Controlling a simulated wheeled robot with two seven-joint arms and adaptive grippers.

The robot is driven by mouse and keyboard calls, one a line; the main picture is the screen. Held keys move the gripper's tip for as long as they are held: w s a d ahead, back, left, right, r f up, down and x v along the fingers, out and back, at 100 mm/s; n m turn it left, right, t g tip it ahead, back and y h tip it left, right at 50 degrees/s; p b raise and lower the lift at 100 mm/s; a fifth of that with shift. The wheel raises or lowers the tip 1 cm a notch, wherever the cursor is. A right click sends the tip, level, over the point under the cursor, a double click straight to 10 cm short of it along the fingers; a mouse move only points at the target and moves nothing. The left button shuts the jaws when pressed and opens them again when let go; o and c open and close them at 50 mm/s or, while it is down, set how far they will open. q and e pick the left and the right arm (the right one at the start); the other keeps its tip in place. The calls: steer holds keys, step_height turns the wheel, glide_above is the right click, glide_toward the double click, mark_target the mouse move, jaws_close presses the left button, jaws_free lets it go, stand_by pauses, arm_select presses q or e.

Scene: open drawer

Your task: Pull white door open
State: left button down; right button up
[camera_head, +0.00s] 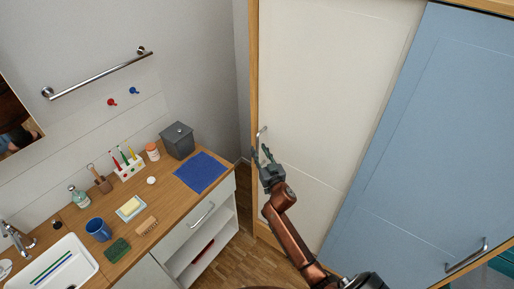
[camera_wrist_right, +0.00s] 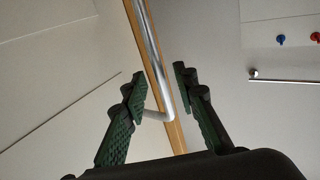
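The white door (camera_head: 335,85) stands closed beside the blue door in the head view. Its metal handle (camera_head: 262,131) is near its left edge. My right gripper (camera_head: 261,154) is at the handle's lower end. In the right wrist view the handle (camera_wrist_right: 152,60) runs down between the two green fingers of my right gripper (camera_wrist_right: 160,86). The fingers are open, one on each side of the bar, with a gap visible on the right side. The white door also fills the left of that view (camera_wrist_right: 60,60). My left gripper is not in view.
A wooden frame (camera_head: 253,70) borders the white door on the left. The blue door (camera_head: 430,130) with its own handle (camera_head: 466,256) is on the right. A wooden counter (camera_head: 165,205) with a drawer unit stands at left. A strip of floor (camera_head: 235,262) is clear.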

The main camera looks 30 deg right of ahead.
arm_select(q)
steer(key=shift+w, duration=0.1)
arm_select(e)
steer(key=shift+w+d, duration=0.15)
steer(key=shift+w, duration=0.55)
steer(key=shift+w+d, duration=0.1)
steer(key=shift+w, duration=0.55)
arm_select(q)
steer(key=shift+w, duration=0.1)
arm_select(e)
steer(key=shift+c, duration=0.4)
jaws_close()
